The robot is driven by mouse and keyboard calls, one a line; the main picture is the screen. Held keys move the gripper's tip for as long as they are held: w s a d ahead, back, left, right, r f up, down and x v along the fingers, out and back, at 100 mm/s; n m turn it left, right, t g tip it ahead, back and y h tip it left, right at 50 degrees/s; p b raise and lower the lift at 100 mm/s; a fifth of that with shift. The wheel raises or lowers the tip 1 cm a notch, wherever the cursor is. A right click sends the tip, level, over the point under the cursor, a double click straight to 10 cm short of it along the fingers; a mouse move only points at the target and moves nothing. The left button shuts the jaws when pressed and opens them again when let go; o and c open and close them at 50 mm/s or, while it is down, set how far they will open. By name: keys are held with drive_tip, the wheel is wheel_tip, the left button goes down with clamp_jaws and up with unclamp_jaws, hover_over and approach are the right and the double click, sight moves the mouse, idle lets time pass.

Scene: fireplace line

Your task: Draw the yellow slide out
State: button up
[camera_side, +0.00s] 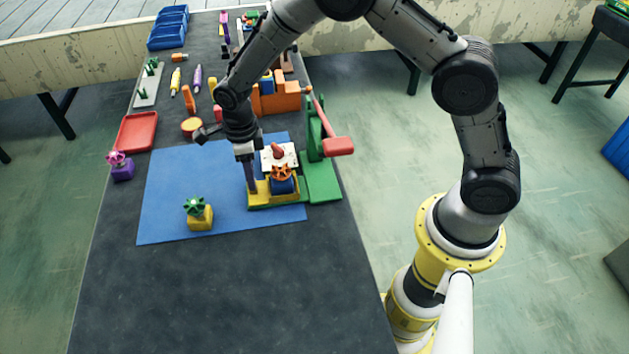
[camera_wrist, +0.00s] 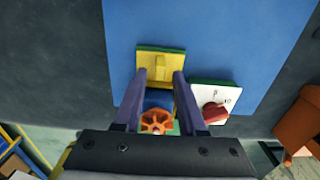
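The yellow slide (camera_side: 262,199) lies on a green base at the right part of the blue mat, with a blue block topped by an orange wheel (camera_side: 281,174) at its right. In the wrist view the slide's yellow end (camera_wrist: 147,66) has a small raised tab. My gripper (camera_side: 251,189) points down at the slide's left end. In the wrist view its two fingers (camera_wrist: 160,74) are spread apart, with the tab just ahead of and between their tips. I see no finger contact with the tab. The blue block and orange wheel (camera_wrist: 157,122) show between the fingers, partly hidden by the gripper body.
A white plate with a red knob (camera_side: 278,152) sits right behind the slide. A green stand with a red lever (camera_side: 338,146) is to its right. A yellow block with a green knob (camera_side: 200,217) stands front left. The blue mat (camera_side: 165,200) left of the slide is mostly clear.

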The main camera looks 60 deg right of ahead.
drive_tip(key=shift+r, duration=2.75)
drive_tip(key=shift+r, duration=0.1)
drive_tip(key=s+d+r+t, duration=0.1)
drive_tip(key=s+d+r, duration=0.1)
drive_tip(key=r, duration=0.9)
drive_tip(key=s+d+r+t, duration=0.1)
drive_tip(key=r, duration=1)
drive_tip(key=s+d+r+n+t, duration=0.25)
drive_tip(key=s+d+r, duration=0.2)
drive_tip(key=s, duration=0.45)
drive_tip(key=s+d+f+n, duration=0.1)
drive_tip(key=s+f+n, duration=0.2)
drive_tip(key=s+n, duration=0.5)
drive_tip(key=s+d+f+n+t, duration=0.1)
drive_tip(key=s+f+n, duration=0.3)
drive_tip(key=n, duration=1.2)
drive_tip(key=shift+s, duration=2.25)
drive_tip(key=shift+n, duration=0.25)
